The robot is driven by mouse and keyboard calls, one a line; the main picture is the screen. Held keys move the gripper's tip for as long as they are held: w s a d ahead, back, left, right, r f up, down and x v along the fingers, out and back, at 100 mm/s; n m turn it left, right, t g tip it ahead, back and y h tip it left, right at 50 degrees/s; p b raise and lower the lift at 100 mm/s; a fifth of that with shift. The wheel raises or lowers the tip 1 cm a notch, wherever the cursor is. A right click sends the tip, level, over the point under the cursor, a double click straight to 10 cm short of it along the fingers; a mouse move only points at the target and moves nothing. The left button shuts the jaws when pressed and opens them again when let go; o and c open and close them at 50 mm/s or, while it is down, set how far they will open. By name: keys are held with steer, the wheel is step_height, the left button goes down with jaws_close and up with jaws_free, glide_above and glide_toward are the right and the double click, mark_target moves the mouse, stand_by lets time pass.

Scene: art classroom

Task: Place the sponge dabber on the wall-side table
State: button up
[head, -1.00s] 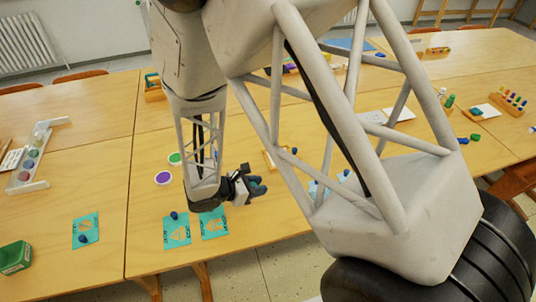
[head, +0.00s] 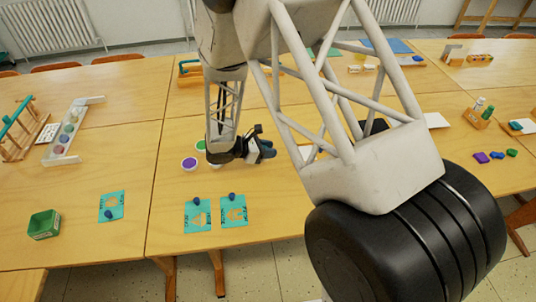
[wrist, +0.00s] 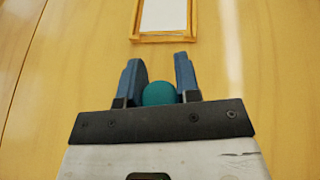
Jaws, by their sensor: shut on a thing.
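My gripper (head: 266,150) is above the near wooden table in the head view, with its blue fingers pointing right. In the wrist view, my gripper (wrist: 159,78) has its two blue fingers on either side of a round teal thing (wrist: 160,93), which looks like the sponge dabber's end. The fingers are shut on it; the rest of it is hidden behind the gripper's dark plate. The wall-side table (head: 120,85) is the farther row of wooden tabletops, below the radiators.
Teal stencil cards (head: 198,220) with small dark blue pieces lie near the front edge. Purple (head: 189,163) and green paint pots stand left of my gripper. A green box (head: 44,224) and a rack of paint jars (head: 67,133) are at left. A wood-framed white panel (wrist: 164,17) lies ahead.

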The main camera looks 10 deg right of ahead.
mark_target(268, 162)
steer(key=shift+w, duration=0.5)
steer(key=shift+f, duration=0.1)
steer(key=shift+f, duration=1.7)
steer(key=shift+f, duration=0.1)
steer(key=o, duration=0.9)
steer(key=shift+a, duration=0.15)
steer(key=shift+v, duration=5.95)
